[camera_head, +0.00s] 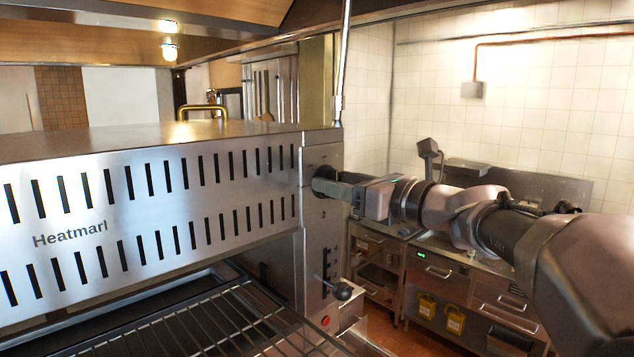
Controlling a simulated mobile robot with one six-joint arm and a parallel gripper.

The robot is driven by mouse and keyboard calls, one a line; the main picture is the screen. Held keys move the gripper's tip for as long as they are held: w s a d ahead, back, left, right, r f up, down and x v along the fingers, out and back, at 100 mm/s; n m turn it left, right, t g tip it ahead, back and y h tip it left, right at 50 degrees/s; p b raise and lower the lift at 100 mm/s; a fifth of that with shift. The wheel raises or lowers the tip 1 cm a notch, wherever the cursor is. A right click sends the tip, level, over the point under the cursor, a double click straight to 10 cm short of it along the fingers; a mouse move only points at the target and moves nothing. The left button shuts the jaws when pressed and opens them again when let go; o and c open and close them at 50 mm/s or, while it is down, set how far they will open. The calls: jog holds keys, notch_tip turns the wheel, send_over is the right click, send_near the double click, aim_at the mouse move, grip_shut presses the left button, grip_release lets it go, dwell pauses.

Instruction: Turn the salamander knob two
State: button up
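The salamander grill (170,190) is a steel unit marked "Heatmarl", with a slotted front and a narrow control panel at its right end. A dark round knob (323,173) is high on that panel, partly hidden behind my fingers. My gripper (333,187) comes from the right and its fingertips are at the knob, overlapping it in the view. I cannot tell whether the fingers are closed on the knob or only beside it.
A wire rack (205,325) juts out below the grill front. A steel pole (343,60) rises by the grill's right end. Steel counters with drawers (480,290) stand behind my arm. Orange floor (400,338) shows between them and the grill.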

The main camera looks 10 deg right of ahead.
jog(key=c, duration=0.5)
jog(key=shift+c, duration=0.2)
jog(key=shift+f+b, duration=0.1)
jog(key=shift+b, duration=0.3)
jog(key=n+b, duration=0.8)
jog(key=b, duration=0.1)
jog(key=shift+s+a+n, duration=0.15)
jog(key=shift+n, duration=0.15)
